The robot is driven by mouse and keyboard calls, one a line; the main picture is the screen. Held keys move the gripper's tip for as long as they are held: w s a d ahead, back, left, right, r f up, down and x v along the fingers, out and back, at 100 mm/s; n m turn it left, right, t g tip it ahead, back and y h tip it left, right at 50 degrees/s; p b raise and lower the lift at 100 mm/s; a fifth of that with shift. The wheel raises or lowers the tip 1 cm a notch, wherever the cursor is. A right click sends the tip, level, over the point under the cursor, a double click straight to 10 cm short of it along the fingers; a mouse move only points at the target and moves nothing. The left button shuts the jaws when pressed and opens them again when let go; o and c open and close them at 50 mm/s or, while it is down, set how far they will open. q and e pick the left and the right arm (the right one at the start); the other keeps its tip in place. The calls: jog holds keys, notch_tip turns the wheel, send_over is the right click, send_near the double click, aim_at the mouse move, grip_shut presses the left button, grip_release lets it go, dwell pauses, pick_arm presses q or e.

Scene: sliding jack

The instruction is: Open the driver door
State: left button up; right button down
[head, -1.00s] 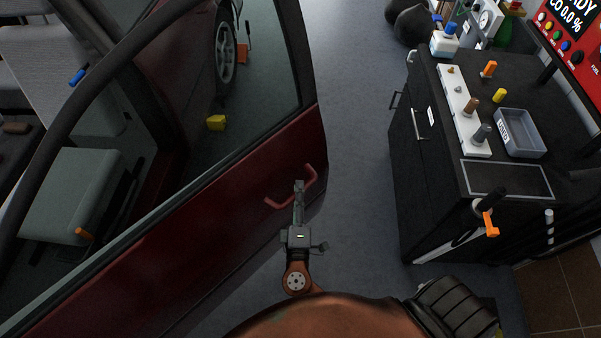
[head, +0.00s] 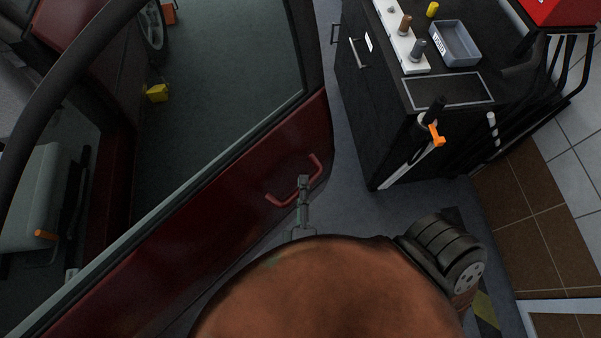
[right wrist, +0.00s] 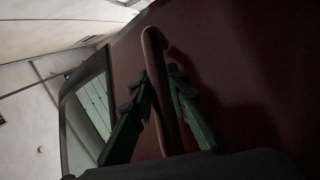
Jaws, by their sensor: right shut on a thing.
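The dark red driver door (head: 235,205) stands swung out from the car body, with bare floor seen through its window. Its red handle (head: 314,170) is on the outer face near the door's free edge. My right gripper (head: 303,181) is at the handle, partly hidden behind my own orange arm. In the right wrist view the handle (right wrist: 158,85) runs between the two dark green fingers (right wrist: 162,90), which are shut around it. My left gripper is not in view.
A black tool cabinet (head: 365,115) stands close to the right of the door's free edge, with a narrow strip of floor between. A grey tray (head: 456,44) sits on it. A yellow object (head: 156,93) lies on the floor beyond the window. A car seat (head: 40,190) shows at left.

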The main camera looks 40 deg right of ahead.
jog(key=c, duration=1.8)
grip_release()
jog(key=shift+w+a, duration=0.1)
jog(key=shift+w, duration=0.05)
